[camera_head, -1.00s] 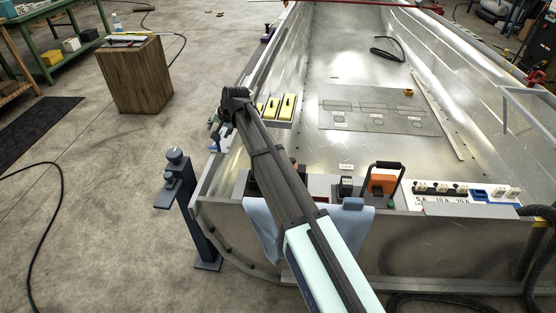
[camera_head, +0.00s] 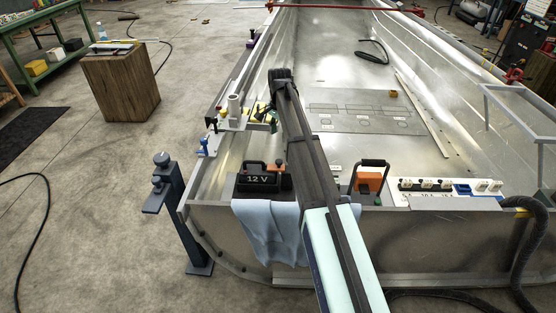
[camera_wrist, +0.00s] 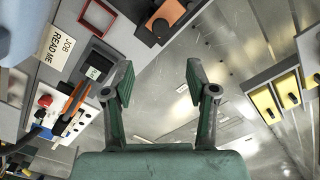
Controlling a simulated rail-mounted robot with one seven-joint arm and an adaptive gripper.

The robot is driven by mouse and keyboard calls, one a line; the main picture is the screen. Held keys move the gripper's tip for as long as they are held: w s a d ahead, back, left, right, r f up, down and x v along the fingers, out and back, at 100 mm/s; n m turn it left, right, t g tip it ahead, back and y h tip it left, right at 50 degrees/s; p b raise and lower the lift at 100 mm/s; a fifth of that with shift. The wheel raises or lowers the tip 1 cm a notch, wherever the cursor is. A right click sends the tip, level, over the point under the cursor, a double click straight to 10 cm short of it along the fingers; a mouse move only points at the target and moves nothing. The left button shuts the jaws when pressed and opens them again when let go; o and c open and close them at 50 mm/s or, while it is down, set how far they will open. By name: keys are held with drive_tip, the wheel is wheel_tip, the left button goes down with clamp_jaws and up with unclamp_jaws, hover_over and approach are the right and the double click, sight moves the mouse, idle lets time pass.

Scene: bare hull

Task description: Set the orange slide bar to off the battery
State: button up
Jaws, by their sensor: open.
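The black battery (camera_head: 258,181), marked 12 V, sits at the near left end of the hull behind a blue cloth. An orange piece (camera_head: 277,168), which looks like the slide bar, shows at its top right beside the dark handle. In the wrist view an orange bar (camera_wrist: 171,12) with a dark round knob lies at the top, partly cut by the frame edge. Its slide position cannot be told. My gripper (camera_wrist: 160,88) is open and empty, with green fingers apart above the hull floor. In the head view my gripper (camera_head: 268,115) hangs beyond the battery, apart from it.
A dark red frame (camera_wrist: 98,17) is near the bar. The hull floor is mostly clear.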

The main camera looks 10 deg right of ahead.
sight(279, 161)
wheel_tip(279, 161, down, 14)
drive_tip(key=shift+r, duration=0.25)
idle(0.3)
clamp_jaws()
